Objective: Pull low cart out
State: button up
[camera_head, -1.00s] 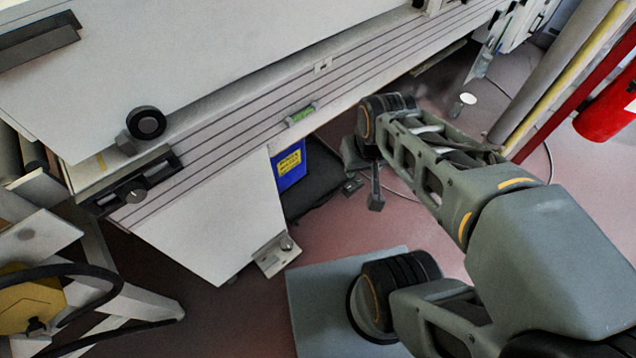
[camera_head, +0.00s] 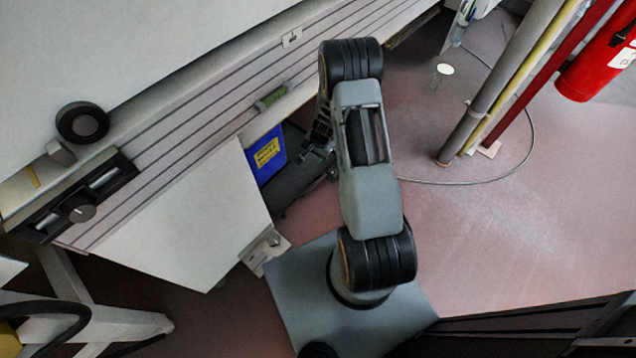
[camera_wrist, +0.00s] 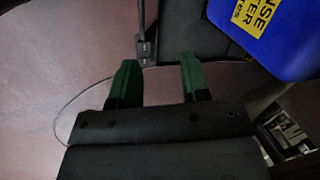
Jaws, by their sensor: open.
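The low cart is a flat dark platform (camera_head: 293,180) close to the floor, partly under the white machine. A blue box with a yellow label (camera_head: 266,155) stands on it. In the wrist view the dark platform (camera_wrist: 222,42) and the blue box (camera_wrist: 290,38) are at the upper right. A thin dark bar (camera_wrist: 142,25) with a small block at its end lies just beyond the fingertips. My gripper (camera_wrist: 158,62) is open, with two green fingers and nothing seen between them. In the head view my arm hides much of the gripper and part of the cart.
The white machine (camera_head: 210,215) with its grooved rail overhangs the cart. Upright pipes (camera_head: 500,85) and a red extinguisher (camera_head: 597,62) stand at the upper right. A thin cable (camera_head: 490,182) curves over the floor. The reddish floor on the right (camera_head: 500,250) is clear.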

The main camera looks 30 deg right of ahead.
aim_at(317, 181)
jog(key=f+m+b, duration=0.1)
jog(key=f, duration=0.6)
jog(key=w+d+f+m+b, duration=0.1)
jog(key=f+b, duration=0.1)
jog(key=f, duration=0.6)
jog(key=w+d+f+h+b, duration=0.1)
jog(key=f, duration=0.7)
jog(key=shift+d+f+m+b, duration=0.2)
jog(key=shift+m+b, duration=0.15)
jog(key=shift+m, duration=0.05)
grip_shut()
